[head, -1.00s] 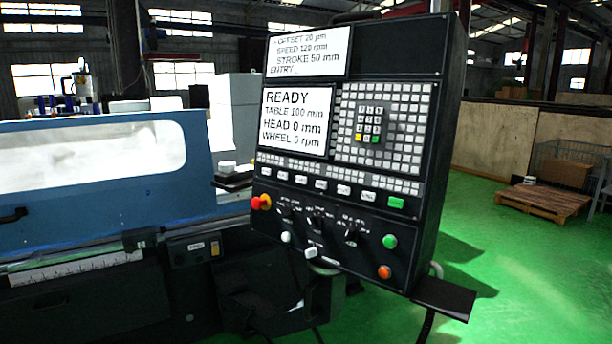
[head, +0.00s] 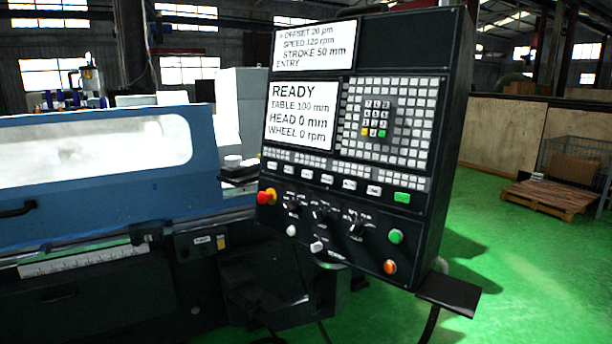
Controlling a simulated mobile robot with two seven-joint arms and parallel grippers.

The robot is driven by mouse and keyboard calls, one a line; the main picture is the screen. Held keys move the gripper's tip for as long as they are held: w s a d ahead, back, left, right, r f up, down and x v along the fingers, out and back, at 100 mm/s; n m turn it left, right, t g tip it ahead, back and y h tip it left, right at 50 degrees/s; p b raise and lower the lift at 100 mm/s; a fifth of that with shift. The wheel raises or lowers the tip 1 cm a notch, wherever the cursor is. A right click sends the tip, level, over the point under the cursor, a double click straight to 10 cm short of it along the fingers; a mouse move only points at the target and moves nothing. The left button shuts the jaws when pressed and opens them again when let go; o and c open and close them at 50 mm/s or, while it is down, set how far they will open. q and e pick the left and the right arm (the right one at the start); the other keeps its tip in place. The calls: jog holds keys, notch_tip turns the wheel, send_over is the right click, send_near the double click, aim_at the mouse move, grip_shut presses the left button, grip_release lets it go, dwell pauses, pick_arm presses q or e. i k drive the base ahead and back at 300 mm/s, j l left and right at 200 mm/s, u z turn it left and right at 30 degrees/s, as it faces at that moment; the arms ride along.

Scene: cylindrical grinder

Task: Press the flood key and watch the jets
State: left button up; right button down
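The control panel (head: 345,240) stands tilted in the middle of the head view. Its upper screen (head: 315,46) reads offset 20 µm, speed 120 rpm, stroke 50 mm. The lower screen (head: 300,116) reads READY, table 100 mm, head 0 mm, wheel 0 rpm. Below runs a row of white keys (head: 327,179) ending in a green key (head: 402,197); their labels are too small to read, so I cannot tell which is the flood key. The grinder's blue guard (head: 100,215) has a bright, washed-out window (head: 90,152); no jets can be made out. Neither gripper is in view.
A red knob (head: 266,197), rotary switches, a green button (head: 396,236) and an orange button (head: 390,267) sit low on the panel. A small shelf (head: 450,293) juts from its lower right. Green floor (head: 530,260) is open at right, before a pallet (head: 550,198).

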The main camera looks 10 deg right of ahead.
aim_at(307, 174)
jog(key=i+j+z, duration=0.1)
jog(key=i+j, duration=0.15)
jog(key=i+j+z, duration=0.1)
jog(key=i+j, duration=0.15)
jog(key=i+j+z, duration=0.1)
jog(key=i+j, duration=0.15)
jog(key=j, duration=0.2)
jog(key=i+j+z, duration=0.1)
jog(key=j, duration=0.25)
jog(key=i+j+z, duration=0.1)
jog(key=i+j, duration=0.2)
jog(key=i+j+z, duration=0.1)
jog(key=j, duration=0.4)
jog(key=i+j+z, duration=0.1)
jog(key=i+j, duration=0.2)
jog(key=j, duration=0.1)
